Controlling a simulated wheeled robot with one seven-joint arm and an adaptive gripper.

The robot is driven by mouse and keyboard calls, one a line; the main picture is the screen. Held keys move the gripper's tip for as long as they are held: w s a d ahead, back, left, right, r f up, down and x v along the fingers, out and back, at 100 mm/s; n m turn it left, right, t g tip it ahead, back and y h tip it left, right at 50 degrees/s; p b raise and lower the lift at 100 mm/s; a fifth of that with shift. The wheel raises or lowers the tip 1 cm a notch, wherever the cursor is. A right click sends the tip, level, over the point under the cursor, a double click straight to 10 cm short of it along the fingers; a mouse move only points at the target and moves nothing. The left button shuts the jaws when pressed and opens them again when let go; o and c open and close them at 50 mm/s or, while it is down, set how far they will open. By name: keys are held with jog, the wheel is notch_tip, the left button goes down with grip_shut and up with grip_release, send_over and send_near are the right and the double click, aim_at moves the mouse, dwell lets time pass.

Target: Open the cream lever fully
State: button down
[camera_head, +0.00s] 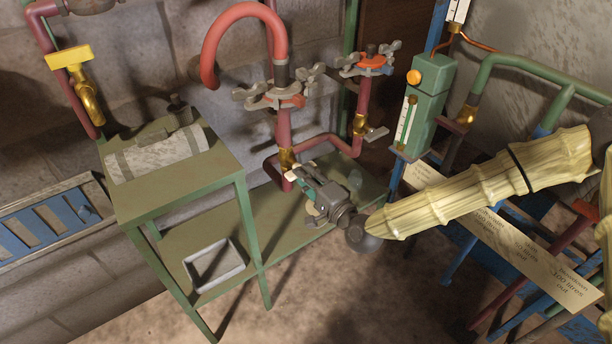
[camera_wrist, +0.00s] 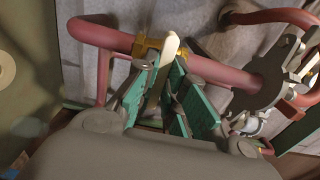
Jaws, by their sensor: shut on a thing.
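The cream lever (camera_wrist: 169,50) sits at the brass valve body (camera_wrist: 147,48) on a red pipe in the wrist view. It lies between the green-padded fingers of my gripper (camera_wrist: 165,92), which is shut on it. The lever's lower part is hidden between the fingers. In the head view my gripper (camera_head: 304,181) is just below the brass valve (camera_head: 286,160) on the left vertical red pipe, above the green bench. Only a small pale part of the lever shows there, so its exact angle is hard to tell.
Grey-handled valves (camera_head: 270,95) sit higher on the red pipes. A second brass valve (camera_head: 361,124) with a grey lever (camera_head: 377,133) is to the right. A yellow lever (camera_head: 68,57) is at upper left. A green gauge box (camera_head: 428,100) stands right of the pipes. A pale tray (camera_head: 214,264) lies on the low shelf.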

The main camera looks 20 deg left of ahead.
jog(key=shift+n, duration=9.2)
jog(key=c, duration=1.5)
grip_release()
